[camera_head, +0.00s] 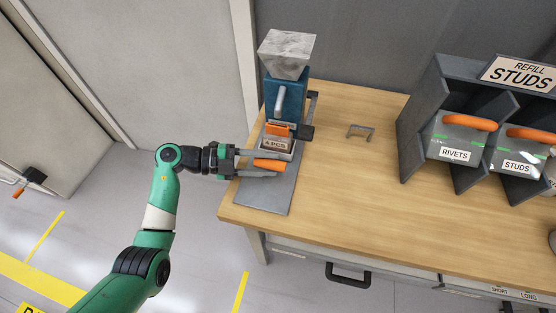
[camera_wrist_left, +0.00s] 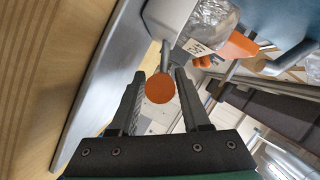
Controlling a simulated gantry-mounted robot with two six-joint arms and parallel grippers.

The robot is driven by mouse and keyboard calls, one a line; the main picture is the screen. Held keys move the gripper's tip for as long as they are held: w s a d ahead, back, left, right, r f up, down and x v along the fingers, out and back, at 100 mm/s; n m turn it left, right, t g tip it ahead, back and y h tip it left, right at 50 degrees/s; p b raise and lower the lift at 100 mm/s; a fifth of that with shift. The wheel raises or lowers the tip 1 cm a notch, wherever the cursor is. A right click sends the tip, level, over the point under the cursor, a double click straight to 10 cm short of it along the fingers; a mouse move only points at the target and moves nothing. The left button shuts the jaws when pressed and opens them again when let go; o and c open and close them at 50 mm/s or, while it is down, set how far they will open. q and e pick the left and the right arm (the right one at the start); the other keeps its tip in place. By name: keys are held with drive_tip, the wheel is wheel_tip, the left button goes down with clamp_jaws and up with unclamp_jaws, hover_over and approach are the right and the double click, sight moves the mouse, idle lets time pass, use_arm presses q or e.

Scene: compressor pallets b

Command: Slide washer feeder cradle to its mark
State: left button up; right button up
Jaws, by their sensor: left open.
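The washer feeder (camera_head: 284,92) is a blue body with a grey hopper on top, standing on a grey base plate (camera_head: 262,195) at the table's left end. A small light-coloured cradle (camera_head: 276,144) with a label sits at its foot. An orange handle (camera_head: 271,165) sticks out in front of the cradle. My left gripper (camera_head: 262,163) is open, with one finger on each side of the handle. In the left wrist view the handle's round orange end (camera_wrist_left: 160,88) shows between the open fingers (camera_wrist_left: 161,76); finger contact cannot be told. No mark can be made out. My right gripper is not in view.
A small grey bracket (camera_head: 360,131) stands on the wooden table (camera_head: 330,185) right of the feeder. A dark rack (camera_head: 412,130) holds bins labelled RIVETS (camera_head: 455,143) and STUDS (camera_head: 515,157), with orange handles.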

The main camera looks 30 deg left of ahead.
use_arm(q)
drive_tip(key=p+v, duration=0.2)
drive_tip(key=v, duration=0.6)
drive_tip(key=shift+s+a, duration=0.15)
drive_tip(key=shift+r, duration=0.1)
